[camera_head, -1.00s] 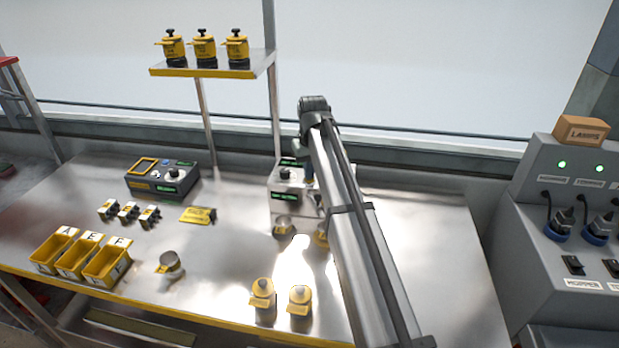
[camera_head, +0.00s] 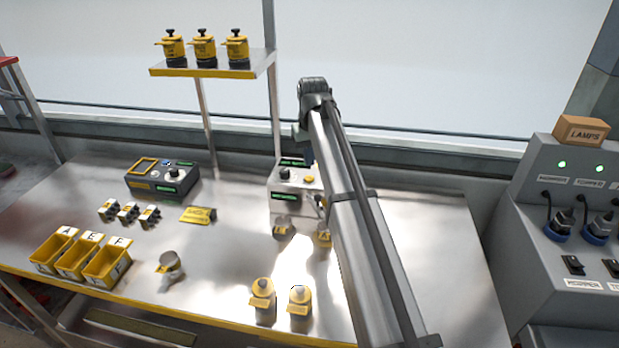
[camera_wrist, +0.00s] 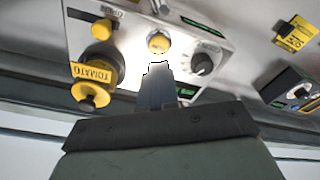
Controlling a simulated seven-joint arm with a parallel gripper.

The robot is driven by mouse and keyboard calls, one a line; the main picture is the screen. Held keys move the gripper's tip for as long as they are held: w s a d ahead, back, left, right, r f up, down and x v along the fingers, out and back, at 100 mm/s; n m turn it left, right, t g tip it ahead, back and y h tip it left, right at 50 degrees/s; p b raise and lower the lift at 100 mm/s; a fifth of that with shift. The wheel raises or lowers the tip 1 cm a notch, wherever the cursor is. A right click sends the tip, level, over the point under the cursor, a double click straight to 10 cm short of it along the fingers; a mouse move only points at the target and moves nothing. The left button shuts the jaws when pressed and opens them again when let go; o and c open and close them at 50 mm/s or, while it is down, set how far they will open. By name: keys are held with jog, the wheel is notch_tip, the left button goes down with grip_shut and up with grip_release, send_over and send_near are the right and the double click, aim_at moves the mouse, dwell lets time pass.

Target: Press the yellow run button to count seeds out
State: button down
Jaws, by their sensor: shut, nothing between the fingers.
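The seeder (camera_head: 283,208) is a silver box near the bench's middle, with a dark knob and green displays. Its round yellow button (camera_head: 309,179) shows right of the knob. In the wrist view the yellow button (camera_wrist: 160,43) lies just beyond the fingertips, with the knob (camera_wrist: 202,65) to its right. My gripper (camera_wrist: 156,70) is shut and empty; a small gap shows between its tips and the button in that picture. In the head view my arm hides most of the gripper and the seeder's right side.
Two yellow-capped containers (camera_head: 263,300) stand at the front. Yellow bins (camera_head: 52,250) and a dark control box (camera_head: 150,185) are at left. A lamp panel (camera_head: 560,260) stands at right.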

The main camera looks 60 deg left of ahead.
aim_at(310, 178)
notch_tip(310, 178, up, 3)
jog(key=shift+r, duration=0.15)
dwell(0.3)
dwell(0.5)
